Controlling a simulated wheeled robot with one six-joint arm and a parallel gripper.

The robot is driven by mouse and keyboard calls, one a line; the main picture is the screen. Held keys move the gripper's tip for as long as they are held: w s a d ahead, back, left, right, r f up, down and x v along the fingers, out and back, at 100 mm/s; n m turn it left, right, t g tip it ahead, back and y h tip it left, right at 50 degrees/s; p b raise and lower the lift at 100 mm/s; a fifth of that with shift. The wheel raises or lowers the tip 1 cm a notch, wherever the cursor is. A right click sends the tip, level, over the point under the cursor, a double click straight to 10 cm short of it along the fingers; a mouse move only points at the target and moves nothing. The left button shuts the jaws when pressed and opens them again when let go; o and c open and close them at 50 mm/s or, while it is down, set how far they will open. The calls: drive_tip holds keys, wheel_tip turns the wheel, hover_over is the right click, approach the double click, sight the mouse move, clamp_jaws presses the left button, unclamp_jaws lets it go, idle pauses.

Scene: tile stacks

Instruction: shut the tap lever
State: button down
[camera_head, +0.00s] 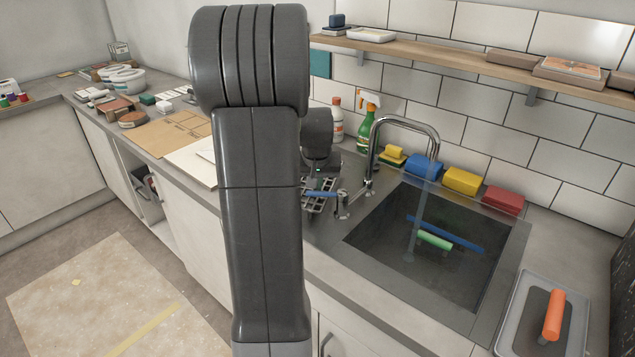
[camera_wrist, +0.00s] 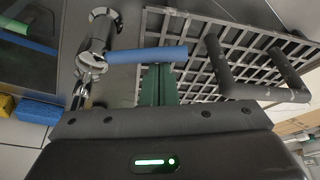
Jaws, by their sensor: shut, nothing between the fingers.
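The chrome tap (camera_head: 372,150) arches over the sink, and a stream of water (camera_head: 420,205) falls from its spout. The blue tap lever (camera_head: 322,194) points left from a short chrome post (camera_head: 342,206) at the sink's left edge. In the wrist view the lever (camera_wrist: 148,54) runs right from the post (camera_wrist: 97,45). My gripper (camera_wrist: 159,84) is shut and empty, its greenish fingers right at the lever's outer half. I cannot tell whether they touch it. In the head view my arm hides part of the counter, and the fingertips are hard to make out.
A dark grid rack (camera_wrist: 215,60) lies beside the lever. The sink basin (camera_head: 365,232) holds a green roller (camera_head: 434,240) and a blue bar. A green spray bottle (camera_head: 368,125) and several coloured sponges (camera_head: 462,181) line the wall. A tray (camera_head: 572,320) sits right.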

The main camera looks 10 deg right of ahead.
drive_tip(key=shift+s+a+n, duration=0.1)
drive_tip(key=shift+s+n, duration=0.3)
drive_tip(key=shift+n, duration=0.2)
drive_tip(key=shift+s+a+n+y, duration=0.15)
drive_tip(key=shift+s+n+y, duration=0.35)
drive_tip(key=shift+n, duration=0.3)
drive_tip(key=s+n+b, duration=0.1)
drive_tip(key=s+n+y, duration=0.1)
drive_tip(key=n, duration=0.1)
drive_tip(key=shift+f+n+b, duration=0.1)
drive_tip(key=shift+n+b, duration=0.2)
drive_tip(key=shift+b, duration=0.05)
drive_tip(key=n, duration=0.1)
drive_tip(key=s+n+y+b, duration=0.1)
drive_tip(key=shift+s+n, duration=0.3)
drive_tip(key=shift+n, duration=0.1)
drive_tip(key=shift+s+d, duration=0.25)
drive_tip(key=shift+s, duration=0.1)
